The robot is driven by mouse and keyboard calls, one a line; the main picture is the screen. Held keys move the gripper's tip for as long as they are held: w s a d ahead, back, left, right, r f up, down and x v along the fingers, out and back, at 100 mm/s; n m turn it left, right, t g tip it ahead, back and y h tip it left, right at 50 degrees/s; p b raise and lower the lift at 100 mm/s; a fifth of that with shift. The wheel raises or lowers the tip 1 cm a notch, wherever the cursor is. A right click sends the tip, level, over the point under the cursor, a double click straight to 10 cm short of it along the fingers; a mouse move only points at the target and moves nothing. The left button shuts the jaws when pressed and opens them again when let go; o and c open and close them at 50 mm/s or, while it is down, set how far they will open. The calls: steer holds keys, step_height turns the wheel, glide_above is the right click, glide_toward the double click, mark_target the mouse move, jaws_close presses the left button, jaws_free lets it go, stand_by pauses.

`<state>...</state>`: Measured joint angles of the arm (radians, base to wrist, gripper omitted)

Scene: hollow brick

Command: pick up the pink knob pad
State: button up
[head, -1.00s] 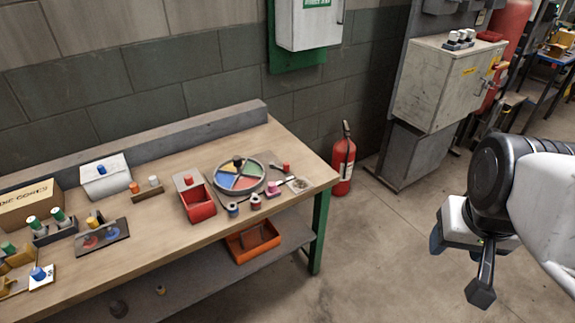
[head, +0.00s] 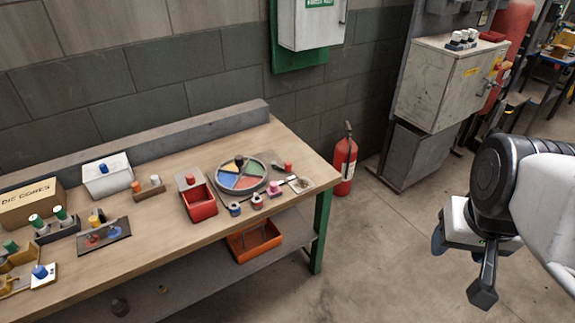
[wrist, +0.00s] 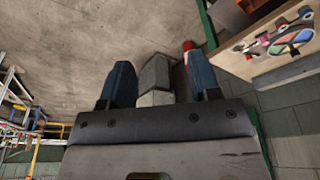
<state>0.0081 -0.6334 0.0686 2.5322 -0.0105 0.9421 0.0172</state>
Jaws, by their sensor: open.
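The pink knob pad (head: 274,188) is a small pink piece on the workbench (head: 150,228), near its right end. It lies just in front of the round tray with coloured sectors (head: 241,178). My gripper (head: 462,265) hangs at the right of the head view, over open floor, well away from the bench. In the wrist view my gripper (wrist: 160,85) shows two blue fingers spread apart with nothing held between them.
A red bin (head: 199,203) stands left of the round tray, with small knobbed pieces (head: 235,209) in front. An orange bin (head: 254,243) sits on the lower shelf. A fire extinguisher (head: 345,163) stands beyond the bench's right end. Floor between bench and arm is clear.

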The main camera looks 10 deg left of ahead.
steer(key=shift+o, duration=0.2)
steer(key=w+a+n, duration=0.2)
steer(key=w+a, duration=0.1)
steer(key=w, duration=0.4)
steer(key=w+a+n, duration=0.2)
steer(key=w+a, duration=0.1)
steer(key=w, duration=0.4)
steer(key=n+g, duration=0.3)
steer(key=n, duration=0.8)
glide_above(273, 184)
steer(key=f, duration=2.5)
steer(key=shift+d+f, duration=0.35)
steer(key=shift+d, duration=0.05)
steer(key=shift+w+a+f, duration=0.1)
steer(key=shift+a+f, duration=0.25)
